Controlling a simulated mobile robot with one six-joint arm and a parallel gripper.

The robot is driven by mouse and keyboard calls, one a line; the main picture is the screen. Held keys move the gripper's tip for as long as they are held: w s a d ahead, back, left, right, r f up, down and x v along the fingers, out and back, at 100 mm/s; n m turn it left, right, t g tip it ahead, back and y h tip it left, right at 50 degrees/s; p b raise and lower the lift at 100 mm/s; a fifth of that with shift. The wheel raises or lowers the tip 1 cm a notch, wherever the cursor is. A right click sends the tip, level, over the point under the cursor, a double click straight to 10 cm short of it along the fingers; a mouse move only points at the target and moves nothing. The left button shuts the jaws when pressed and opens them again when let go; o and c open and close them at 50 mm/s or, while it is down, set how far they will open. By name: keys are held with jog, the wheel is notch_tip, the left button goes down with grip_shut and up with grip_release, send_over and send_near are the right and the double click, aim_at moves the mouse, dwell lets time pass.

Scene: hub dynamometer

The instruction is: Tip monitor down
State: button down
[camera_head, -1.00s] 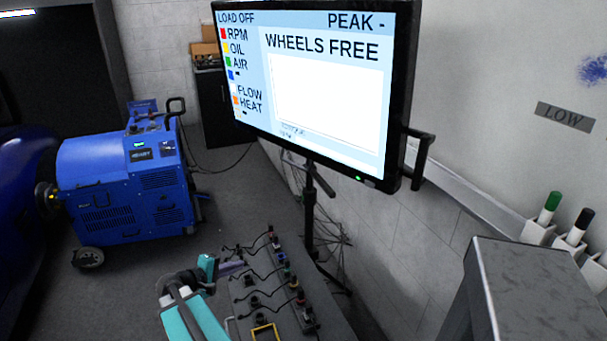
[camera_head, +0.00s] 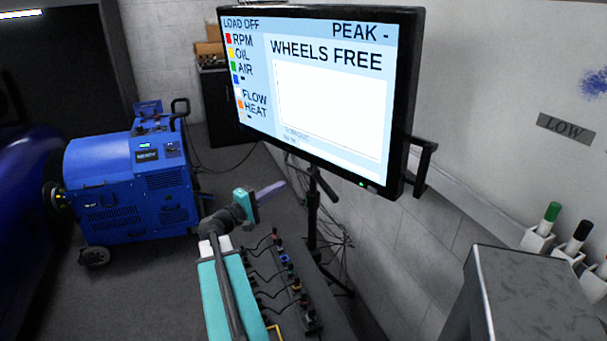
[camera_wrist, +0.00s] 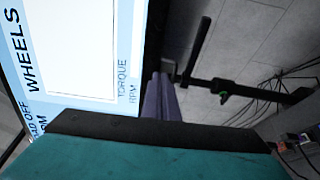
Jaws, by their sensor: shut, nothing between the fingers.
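The monitor (camera_head: 325,90) is a large black-framed screen reading "WHEELS FREE", on a thin black stand (camera_head: 312,210). A black handle (camera_head: 424,165) sticks out from its right edge. My gripper (camera_head: 277,190) has purple fingers, shut and empty, below the lower edge of the screen and left of the stand. In the wrist view the monitor (camera_wrist: 90,50) fills the left side, turned sideways, close to my purple fingers (camera_wrist: 160,97). The stand (camera_wrist: 240,90) is to their right. I see no clear contact between fingers and monitor.
A panel with several knobs and cables (camera_head: 285,285) lies below my arm. A blue machine (camera_head: 135,190) stands on the floor at left. A grey box-like block (camera_head: 540,300) and marker holders (camera_head: 540,238) are at lower right. The wall (camera_head: 480,100) is close behind the monitor.

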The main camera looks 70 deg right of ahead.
jog(key=shift+d, duration=0.1)
jog(key=p, duration=0.4)
send_near(314, 166)
jog(key=x, duration=0.4)
jog(key=shift+s+d+r, duration=0.2)
jog(key=shift+d+r, duration=0.05)
jog(key=shift+r, duration=0.05)
jog(key=shift+x, duration=0.85)
jog(key=shift+f, duration=0.15)
jog(key=shift+w+d+f+b, duration=0.1)
jog(key=shift+d+f+b, duration=0.05)
jog(key=shift+b, duration=0.2)
